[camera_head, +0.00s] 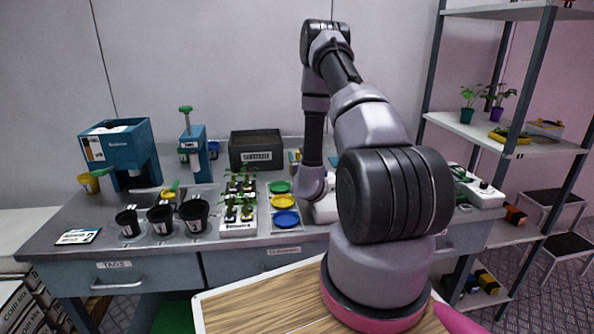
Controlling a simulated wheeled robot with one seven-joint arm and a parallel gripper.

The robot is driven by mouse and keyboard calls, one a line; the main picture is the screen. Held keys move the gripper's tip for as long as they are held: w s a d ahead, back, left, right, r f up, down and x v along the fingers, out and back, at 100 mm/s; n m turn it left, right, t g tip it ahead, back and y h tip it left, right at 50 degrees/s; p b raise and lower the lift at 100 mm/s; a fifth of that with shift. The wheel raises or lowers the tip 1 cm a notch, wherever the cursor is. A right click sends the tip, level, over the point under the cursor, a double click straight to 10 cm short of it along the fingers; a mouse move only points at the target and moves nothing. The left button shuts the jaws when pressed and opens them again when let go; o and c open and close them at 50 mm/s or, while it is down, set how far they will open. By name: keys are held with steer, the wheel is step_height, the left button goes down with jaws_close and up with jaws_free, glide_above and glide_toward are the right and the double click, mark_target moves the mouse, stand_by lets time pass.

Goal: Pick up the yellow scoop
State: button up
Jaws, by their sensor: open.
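A small yellow item (168,194) lies on the bench just behind the black pots, with a green piece beside it. It may be the yellow scoop, but it is too small to tell. A yellow cup-like item (88,183) is at the bench's left end, by the blue machine, and its shape is also unclear. My arm rises in front of the bench and bends down to its middle. My gripper (325,210) is low over the bench, right of the coloured discs and well right of both yellow items. It is open; its fingertips are largely hidden behind my arm.
Three black pots (160,218) stand at the bench's front left. Beside them are a white seedling tray (238,228) and green, yellow and blue discs (285,218). A blue press (196,158) and a dark bin (256,149) stand behind. A shelf rack (520,148) is at right.

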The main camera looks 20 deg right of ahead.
steer(key=shift+x, duration=2.65)
jaws_close()
